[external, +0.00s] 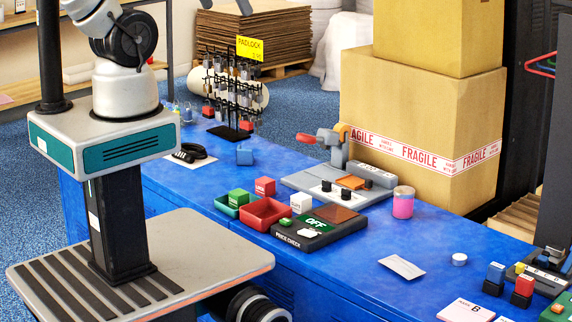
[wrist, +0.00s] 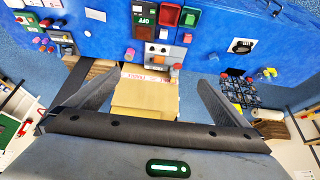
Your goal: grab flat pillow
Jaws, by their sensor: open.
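I cannot pick out a flat pillow for certain in either view. My gripper (wrist: 157,76) shows in the wrist view with its two dark fingers spread wide and nothing between them. It is high up, looking down past the stacked cartons (wrist: 144,98) toward the blue counter. In the external view my arm rises out of the top left of the picture, and the gripper is not clearly seen there. A pale soft-looking bundle (external: 80,73) lies on the shelf at the left, too small to identify.
The blue counter (external: 440,235) carries a price-check unit (external: 318,226), red tray (external: 265,213), padlock rack (external: 233,90), pink jar (external: 403,203) and small blocks. Large cartons (external: 420,120) stand behind it. A white card (external: 401,267) lies on a fairly clear stretch at front.

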